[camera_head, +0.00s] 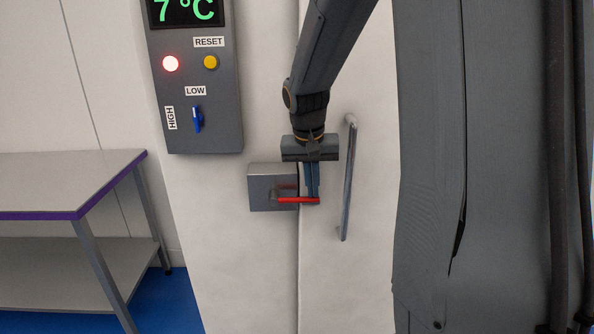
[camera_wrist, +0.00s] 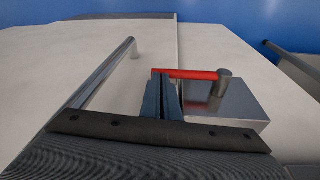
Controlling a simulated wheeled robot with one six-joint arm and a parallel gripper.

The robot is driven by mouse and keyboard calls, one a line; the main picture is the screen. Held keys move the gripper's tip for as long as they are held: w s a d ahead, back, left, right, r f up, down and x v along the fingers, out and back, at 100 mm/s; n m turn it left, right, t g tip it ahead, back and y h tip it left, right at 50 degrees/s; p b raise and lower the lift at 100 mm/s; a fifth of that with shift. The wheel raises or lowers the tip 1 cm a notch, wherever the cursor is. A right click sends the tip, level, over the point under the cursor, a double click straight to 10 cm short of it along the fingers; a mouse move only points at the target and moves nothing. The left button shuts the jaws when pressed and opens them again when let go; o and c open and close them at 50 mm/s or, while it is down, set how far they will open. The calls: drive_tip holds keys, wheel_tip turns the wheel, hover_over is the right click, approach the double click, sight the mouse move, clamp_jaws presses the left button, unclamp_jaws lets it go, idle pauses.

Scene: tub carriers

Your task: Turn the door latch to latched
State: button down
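The door latch is a red lever (camera_head: 297,200) on a grey metal box (camera_head: 262,188) fixed to the white wall panel. The lever lies level and points right across the door seam. In the wrist view the red lever (camera_wrist: 190,74) runs left from a round grey pivot (camera_wrist: 223,82) on the box. My gripper (camera_head: 313,195) reaches down from above, its fingertips at the lever's free end. In the wrist view the fingers (camera_wrist: 162,78) are close together with only a thin gap and nothing visible between them. I cannot tell whether they touch the lever.
A vertical door handle (camera_head: 348,180) stands just right of my gripper. A grey control panel (camera_head: 197,80) with lights and a blue switch (camera_head: 197,118) is up left. A table with a purple edge (camera_head: 110,185) stands at the left on a blue floor (camera_head: 170,300).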

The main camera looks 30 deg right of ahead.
drive_tip(key=shift+f, duration=0.1)
drive_tip(key=shift+r+p, duration=0.4)
drive_tip(key=shift+r, duration=0.1)
drive_tip(key=r+p, duration=0.1)
drive_tip(key=r, duration=0.1)
drive_tip(key=r+p, duration=0.1)
drive_tip(key=shift+w+d+r+p, duration=0.15)
drive_tip(key=shift+w+r+p, duration=0.1)
drive_tip(key=shift+p, duration=0.1)
drive_tip(key=s+d+r+b, duration=0.2)
drive_tip(key=s+r+b, duration=0.1)
drive_tip(key=r, duration=0.6)
drive_tip(key=s+a+f+n, duration=0.2)
drive_tip(key=s+a+f, duration=0.2)
drive_tip(key=f, duration=0.3)
drive_tip(key=s+a+f+n+y+b, duration=0.1)
drive_tip(key=s+a+f+n, duration=0.1)
drive_tip(key=s+a+f, duration=0.2)
drive_tip(key=s+a+f+n+y+b, duration=0.1)
drive_tip(key=s+a+f, duration=0.3)
drive_tip(key=a+f, duration=0.5)
wheel_tip(320, 180, down, 3)
drive_tip(key=shift+s+f+n, duration=0.1)
drive_tip(key=shift+s+n, duration=0.1)
drive_tip(key=shift+n, duration=0.4)
